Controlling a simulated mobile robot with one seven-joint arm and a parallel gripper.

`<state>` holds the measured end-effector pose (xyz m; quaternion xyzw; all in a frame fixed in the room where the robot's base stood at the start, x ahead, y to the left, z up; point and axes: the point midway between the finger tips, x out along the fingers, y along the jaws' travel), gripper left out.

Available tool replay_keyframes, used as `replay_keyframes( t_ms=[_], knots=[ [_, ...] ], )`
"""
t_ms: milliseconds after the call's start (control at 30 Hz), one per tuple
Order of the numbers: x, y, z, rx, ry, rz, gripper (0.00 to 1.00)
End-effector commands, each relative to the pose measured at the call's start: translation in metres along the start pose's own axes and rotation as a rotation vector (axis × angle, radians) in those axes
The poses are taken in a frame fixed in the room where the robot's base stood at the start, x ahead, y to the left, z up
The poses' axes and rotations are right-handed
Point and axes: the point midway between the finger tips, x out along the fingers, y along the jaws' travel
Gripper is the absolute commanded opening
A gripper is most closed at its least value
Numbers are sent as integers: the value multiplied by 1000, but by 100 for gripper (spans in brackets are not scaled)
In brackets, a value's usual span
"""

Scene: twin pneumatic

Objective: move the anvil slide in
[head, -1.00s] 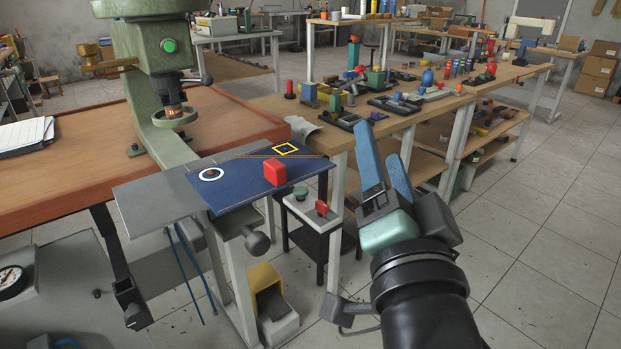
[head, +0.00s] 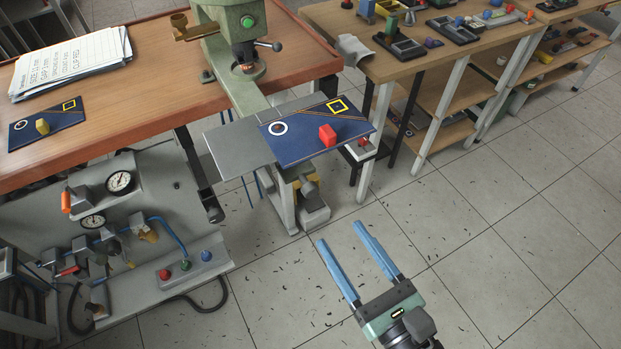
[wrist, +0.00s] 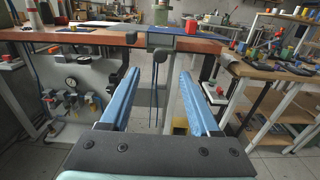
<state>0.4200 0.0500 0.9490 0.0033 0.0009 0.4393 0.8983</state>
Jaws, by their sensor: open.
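The green press (head: 235,45) stands at the table's edge. In front of it a flat grey plate (head: 232,150) sticks out past the table, partly covered by a blue panel (head: 290,140). The panel has a white ring, a yellow square and a red block (head: 327,135) on it. This plate looks like the anvil slide, but I cannot tell for sure. A dark knob (head: 308,187) shows below the panel. My gripper (head: 340,234) is open and empty, over the floor in front of the panel. In the wrist view its blue fingers (wrist: 160,72) point toward the press.
A wooden table (head: 120,80) holds papers and a second blue panel (head: 48,122) with a yellow block. Below it are gauges (head: 120,182) and a button box (head: 185,265). A bench (head: 400,60) with parts stands right.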

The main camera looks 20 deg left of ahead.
Motion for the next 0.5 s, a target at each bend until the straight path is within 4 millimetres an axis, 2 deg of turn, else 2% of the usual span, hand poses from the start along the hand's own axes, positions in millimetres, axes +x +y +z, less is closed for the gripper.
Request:
replay_keyframes(
  t_ms=[300, 500],
  knots=[
    [67, 1, 1, -6, 0, 4, 63],
    [99, 0, 0, -6, 0, 2, 63]
  ],
)
